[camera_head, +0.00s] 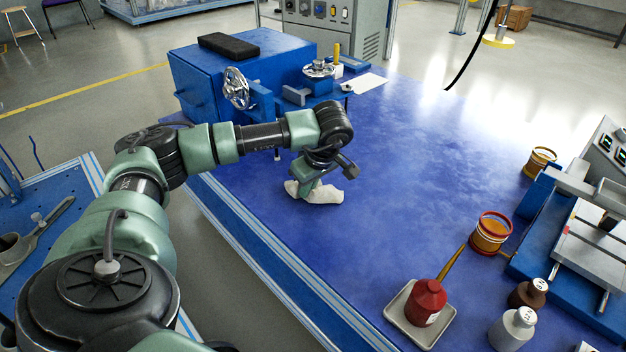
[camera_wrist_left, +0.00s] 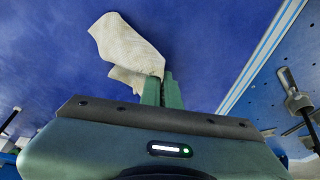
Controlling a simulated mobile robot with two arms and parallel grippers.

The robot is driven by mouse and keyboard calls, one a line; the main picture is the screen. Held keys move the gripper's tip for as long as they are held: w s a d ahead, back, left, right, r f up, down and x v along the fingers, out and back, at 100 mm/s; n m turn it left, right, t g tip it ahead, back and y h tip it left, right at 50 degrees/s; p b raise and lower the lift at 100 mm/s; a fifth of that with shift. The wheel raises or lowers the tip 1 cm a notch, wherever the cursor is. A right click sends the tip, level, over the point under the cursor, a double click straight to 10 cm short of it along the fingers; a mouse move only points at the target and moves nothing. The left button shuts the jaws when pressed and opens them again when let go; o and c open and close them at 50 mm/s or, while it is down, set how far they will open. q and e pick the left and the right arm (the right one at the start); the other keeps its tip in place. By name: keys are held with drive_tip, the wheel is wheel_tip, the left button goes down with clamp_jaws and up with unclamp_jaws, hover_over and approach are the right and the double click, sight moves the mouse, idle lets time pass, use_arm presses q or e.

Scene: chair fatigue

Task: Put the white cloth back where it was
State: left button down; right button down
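The white cloth (camera_head: 327,194) lies crumpled on the blue tabletop (camera_head: 400,150), near its left edge. My left gripper (camera_head: 306,188) is down at the cloth, with its green fingers against it. In the left wrist view, the fingers (camera_wrist_left: 161,88) are close together and a corner of the cloth (camera_wrist_left: 125,48) runs in at their tips. The gripper looks shut on that corner; the rest of the cloth spreads out beyond it on the blue surface. My right gripper is in neither view.
A blue machine with handwheels (camera_head: 235,75) stands at the table's back left. A red bottle (camera_head: 425,303) on a tray, a yellow-and-red pot (camera_head: 490,233) and metal weights (camera_head: 513,330) stand front right. The middle of the table is clear.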

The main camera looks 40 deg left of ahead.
use_arm(q)
drive_tip(key=shift+s+d+f, duration=0.2)
drive_tip(key=shift+s+f, duration=0.35)
drive_tip(key=shift+s, duration=0.3)
drive_tip(key=c, duration=1.2)
unclamp_jaws()
drive_tip(key=shift+r, duration=0.1)
